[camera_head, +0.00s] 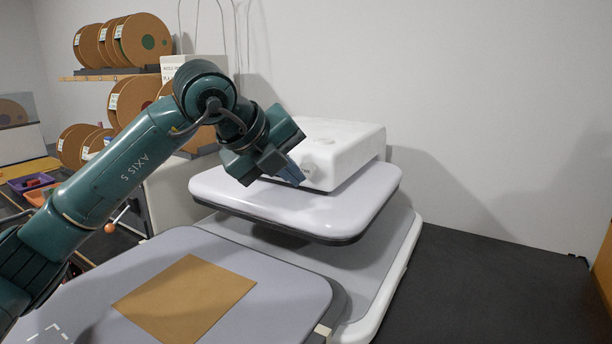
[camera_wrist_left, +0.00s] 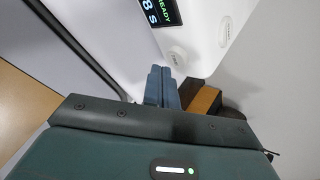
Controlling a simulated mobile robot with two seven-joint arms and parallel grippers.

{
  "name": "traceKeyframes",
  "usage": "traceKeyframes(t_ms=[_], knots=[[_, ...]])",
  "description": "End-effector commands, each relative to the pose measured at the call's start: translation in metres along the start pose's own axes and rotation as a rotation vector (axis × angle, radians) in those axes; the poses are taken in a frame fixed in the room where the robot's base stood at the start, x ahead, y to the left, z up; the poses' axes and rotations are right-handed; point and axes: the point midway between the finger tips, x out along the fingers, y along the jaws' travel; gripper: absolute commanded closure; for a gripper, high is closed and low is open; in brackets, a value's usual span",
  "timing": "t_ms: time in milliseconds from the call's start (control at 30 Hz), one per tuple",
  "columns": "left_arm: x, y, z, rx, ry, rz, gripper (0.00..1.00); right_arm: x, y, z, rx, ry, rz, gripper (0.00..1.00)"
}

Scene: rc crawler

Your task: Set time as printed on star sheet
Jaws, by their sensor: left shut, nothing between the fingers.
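A white box-shaped machine (camera_head: 345,138) stands on a raised pale platform (camera_head: 350,205). In the left wrist view its dark display (camera_wrist_left: 160,12) shows green "READY" and a white figure that looks like "8 s", cut off by the frame edge. A round white knob (camera_wrist_left: 179,56) sits below the display, and another white control (camera_wrist_left: 225,31) is to its right. My left gripper (camera_head: 292,173) is at the machine's front. Its blue fingers (camera_wrist_left: 161,72) are shut and empty, with tips close to the knob; I cannot tell whether they touch. No star sheet can be made out. My right gripper is out of view.
A plain brown sheet (camera_head: 185,298) lies on the lower grey surface (camera_head: 285,290) in front. Shelves with several brown reels (camera_head: 140,40) stand at the back left. A purple bin (camera_head: 30,183) is at the far left. Dark floor (camera_head: 480,290) on the right is clear.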

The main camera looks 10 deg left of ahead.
Motion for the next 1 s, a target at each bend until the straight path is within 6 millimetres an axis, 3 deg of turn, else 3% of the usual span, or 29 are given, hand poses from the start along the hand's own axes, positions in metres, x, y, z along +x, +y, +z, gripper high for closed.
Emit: traceKeyframes(t_ms=[367,700,1000], knots=[[-0.003,0.003,-0.003,0.000,-0.001,0.000,1.00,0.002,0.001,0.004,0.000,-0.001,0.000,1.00],[-0.025,0.021,-0.020,0.000,-0.001,0.000,1.00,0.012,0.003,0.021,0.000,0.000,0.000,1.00],[-0.036,0.026,-0.026,-0.001,0.000,0.001,1.00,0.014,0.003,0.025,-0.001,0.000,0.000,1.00]])
